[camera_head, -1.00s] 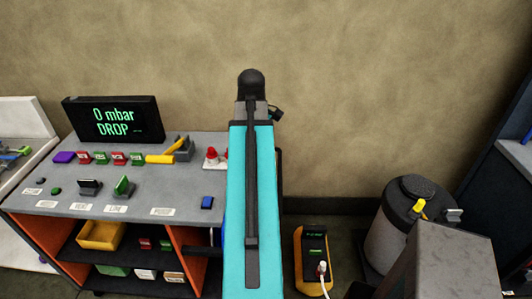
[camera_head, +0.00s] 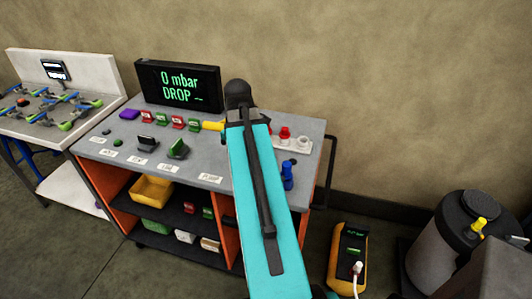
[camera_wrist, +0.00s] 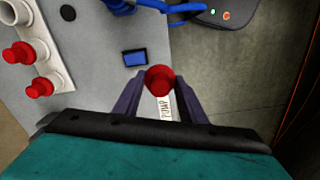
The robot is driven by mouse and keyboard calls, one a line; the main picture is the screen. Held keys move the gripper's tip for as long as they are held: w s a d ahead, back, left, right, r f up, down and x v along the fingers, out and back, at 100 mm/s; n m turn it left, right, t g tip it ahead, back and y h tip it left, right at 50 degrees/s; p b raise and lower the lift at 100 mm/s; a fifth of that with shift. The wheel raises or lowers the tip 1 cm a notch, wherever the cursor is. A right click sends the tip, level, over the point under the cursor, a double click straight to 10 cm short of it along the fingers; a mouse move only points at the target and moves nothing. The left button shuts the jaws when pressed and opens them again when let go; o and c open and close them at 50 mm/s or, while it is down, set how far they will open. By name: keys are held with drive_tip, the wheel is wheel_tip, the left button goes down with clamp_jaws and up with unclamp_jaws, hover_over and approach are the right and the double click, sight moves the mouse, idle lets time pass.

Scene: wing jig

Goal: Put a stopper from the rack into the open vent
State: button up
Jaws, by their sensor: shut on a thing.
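My gripper (camera_wrist: 158,92) is shut on a red stopper (camera_wrist: 159,79), held between its two dark fingers in the wrist view. The rack also shows in the head view (camera_head: 276,142), right of my arm. My gripper is away from the rack, over the grey cart top near a printed label. In the head view my arm hides the gripper and held stopper.
The cart (camera_head: 95,149) carries a screen (camera_head: 178,88) reading 0 mbar DROP, with coloured blocks, clips and a yellow-handled part. A blue fitting (camera_head: 287,175) stands near its right edge. A yellow meter (camera_head: 347,258) and grey tank (camera_head: 443,245) stand on the floor at right.

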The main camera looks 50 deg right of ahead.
drive_tip(key=w+a+f+b, duration=0.2)
drive_tip(key=w+a+f, duration=0.3)
drive_tip(key=a, duration=0.6)
drive_tip(key=w+a+f+b, duration=0.2)
drive_tip(key=w+a+f, duration=0.3)
drive_tip(key=a+f, duration=0.3)
drive_tip(key=w+a+f+m+b, duration=0.1)
drive_tip(key=w+a+f, duration=0.4)
drive_tip(key=a, duration=1.1)
drive_tip(key=shift+w+f+b, duration=0.15)
drive_tip(key=shift+f+b, duration=0.55)
